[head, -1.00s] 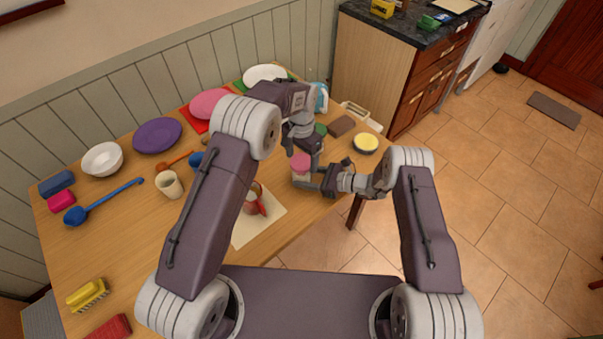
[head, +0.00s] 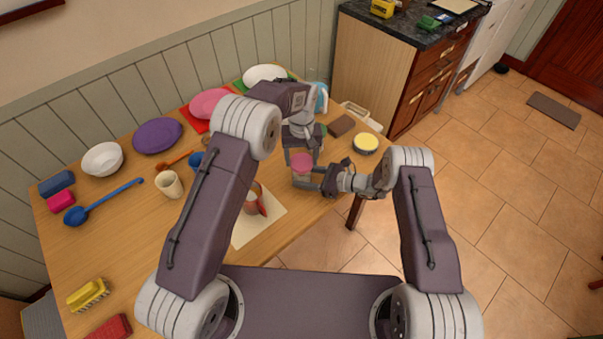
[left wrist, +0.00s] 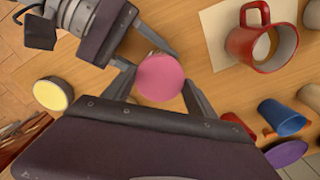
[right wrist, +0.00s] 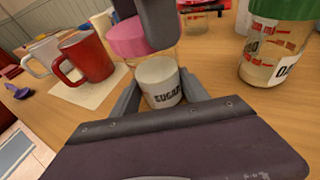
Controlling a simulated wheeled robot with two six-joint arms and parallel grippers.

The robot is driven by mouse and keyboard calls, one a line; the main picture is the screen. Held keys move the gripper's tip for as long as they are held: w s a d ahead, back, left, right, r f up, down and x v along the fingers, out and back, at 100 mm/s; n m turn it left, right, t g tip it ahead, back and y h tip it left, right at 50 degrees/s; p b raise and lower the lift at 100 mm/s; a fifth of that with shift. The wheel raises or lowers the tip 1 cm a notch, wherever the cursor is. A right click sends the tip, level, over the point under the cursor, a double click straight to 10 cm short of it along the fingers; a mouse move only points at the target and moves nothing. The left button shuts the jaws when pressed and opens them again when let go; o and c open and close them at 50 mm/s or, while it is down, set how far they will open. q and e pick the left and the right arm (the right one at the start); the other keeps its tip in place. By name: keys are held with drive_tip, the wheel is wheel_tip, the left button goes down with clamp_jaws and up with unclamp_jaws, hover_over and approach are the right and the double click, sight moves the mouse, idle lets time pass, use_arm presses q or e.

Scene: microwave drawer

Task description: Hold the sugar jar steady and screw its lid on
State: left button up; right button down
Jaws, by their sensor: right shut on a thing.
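The sugar jar (right wrist: 162,88), with a white SUGAR label, stands between the fingers of my right gripper (head: 310,178), which is shut on it near the table's right edge. The pink lid (head: 302,162) is at the top of the jar; how well it is seated or threaded cannot be told. My left gripper (left wrist: 163,90) is over the lid from above. Its fingers are apart, one on either side of the lid (left wrist: 160,77), and look open around it. In the right wrist view a left finger hides part of the lid (right wrist: 128,38).
A red mug (left wrist: 262,42) stands on a pale mat (head: 262,228) left of the jar. A green-lidded jar (right wrist: 276,45) is close by the sugar jar. A yellow-topped round container (head: 365,144) sits at the right edge. Bowls, plates and utensils fill the table's left and back.

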use_arm(q)
drive_tip(key=c, duration=0.5)
drive_tip(key=m, duration=1.2)
drive_tip(key=shift+m, duration=0.4)
drive_tip(key=m, duration=0.5)
drive_tip(key=shift+m, duration=0.3)
drive_tip(key=o, duration=1.3)
drive_tip(key=shift+o, duration=0.2)
